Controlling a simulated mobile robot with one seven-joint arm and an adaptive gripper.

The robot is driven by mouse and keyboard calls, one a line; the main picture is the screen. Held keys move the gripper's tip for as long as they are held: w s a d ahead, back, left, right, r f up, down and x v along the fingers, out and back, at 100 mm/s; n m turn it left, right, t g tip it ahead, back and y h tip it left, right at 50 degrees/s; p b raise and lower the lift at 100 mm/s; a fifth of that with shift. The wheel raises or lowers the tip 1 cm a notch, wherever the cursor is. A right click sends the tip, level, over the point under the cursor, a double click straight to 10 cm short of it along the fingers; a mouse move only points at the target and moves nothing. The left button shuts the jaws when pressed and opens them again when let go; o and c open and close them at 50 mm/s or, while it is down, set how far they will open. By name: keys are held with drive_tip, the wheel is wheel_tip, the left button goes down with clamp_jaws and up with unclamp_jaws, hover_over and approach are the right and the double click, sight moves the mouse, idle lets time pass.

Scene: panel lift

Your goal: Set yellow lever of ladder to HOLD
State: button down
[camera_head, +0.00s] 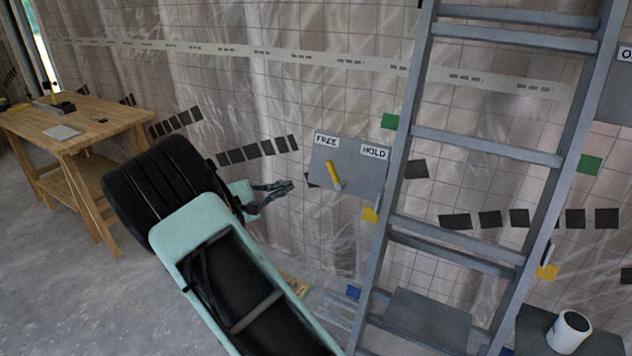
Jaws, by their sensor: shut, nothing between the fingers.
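The yellow lever (333,174) sits on a grey plate (350,180) beside the ladder's left rail. The plate has a FREE label (326,140) at its upper left and a HOLD label (374,152) at its upper right. The lever tilts up and left, its top toward FREE. The grey ladder (485,150) stands on the right. My gripper (290,186) is left of the plate, its fingers shut and empty, pointing right toward the lever. It appears apart from the lever; the depth gap is hard to judge.
My dark and mint arm fills the lower middle. A wooden workbench (85,120) with small items stands at the left. A white cup (568,331) stands on a dark surface at the lower right. The wall behind is tiled and covered by clear sheeting.

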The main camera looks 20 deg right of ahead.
sight(335, 175)
drive_tip(key=shift+a+f, duration=0.2)
drive_tip(key=shift+f, duration=0.05)
drive_tip(key=shift+w+d, duration=0.1)
drive_tip(key=x, duration=1)
drive_tip(key=shift+w+d+p, duration=0.1)
drive_tip(key=shift+d+p, duration=0.05)
drive_tip(key=shift+p, duration=0.2)
drive_tip(key=shift+s+d+r+p, duration=0.3)
drive_tip(key=shift+s+d+r, duration=0.7)
drive_tip(key=shift+s+r, duration=0.2)
